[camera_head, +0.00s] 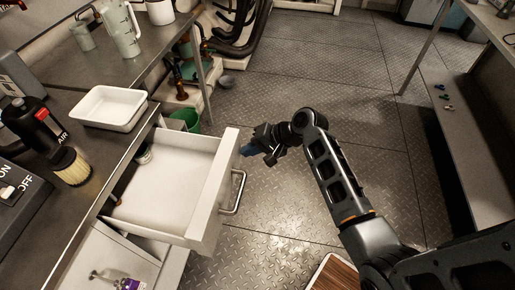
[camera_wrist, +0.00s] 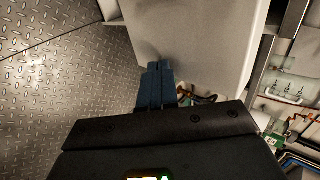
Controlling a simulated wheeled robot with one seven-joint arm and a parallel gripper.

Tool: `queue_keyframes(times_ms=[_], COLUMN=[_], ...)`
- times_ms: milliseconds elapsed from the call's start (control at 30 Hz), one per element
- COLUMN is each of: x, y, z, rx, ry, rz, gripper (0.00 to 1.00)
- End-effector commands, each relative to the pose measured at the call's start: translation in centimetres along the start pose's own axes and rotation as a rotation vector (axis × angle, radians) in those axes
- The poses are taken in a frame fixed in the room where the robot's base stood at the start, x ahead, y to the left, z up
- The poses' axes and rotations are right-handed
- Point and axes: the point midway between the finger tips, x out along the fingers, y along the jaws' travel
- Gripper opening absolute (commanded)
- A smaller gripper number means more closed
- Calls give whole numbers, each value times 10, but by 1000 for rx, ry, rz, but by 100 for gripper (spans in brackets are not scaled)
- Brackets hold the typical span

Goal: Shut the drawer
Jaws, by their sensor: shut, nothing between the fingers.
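The white drawer (camera_head: 165,190) is pulled far out from under the steel counter at the left, with a metal bar handle (camera_head: 234,192) on its front. A small jar (camera_head: 144,155) sits inside near its back. My gripper (camera_head: 246,150) is shut and empty, at the far end of the drawer front, just beyond the handle. In the wrist view the shut blue fingers (camera_wrist: 156,75) point at a pale panel (camera_wrist: 200,40), which appears to be the drawer's front. I cannot tell whether they touch it.
A green bucket (camera_head: 186,120) is behind the drawer. Below it is an open compartment with a bottle (camera_head: 128,284). The metal floor (camera_head: 300,90) is mostly clear.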

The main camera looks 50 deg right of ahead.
Motion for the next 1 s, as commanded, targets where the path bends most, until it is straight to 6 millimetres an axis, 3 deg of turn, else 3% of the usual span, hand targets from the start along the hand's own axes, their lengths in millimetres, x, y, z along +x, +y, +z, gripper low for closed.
queue_keyframes(times_ms=[367,567,767,1000], x=[1,11,39,88], y=[-1,-12,-38,-82], z=[0,0,1,1], rx=[-1,-3,-6,-7], ry=[0,-2,-4,-3], rz=[0,0,-1,-2], gripper=[0,0,0,0])
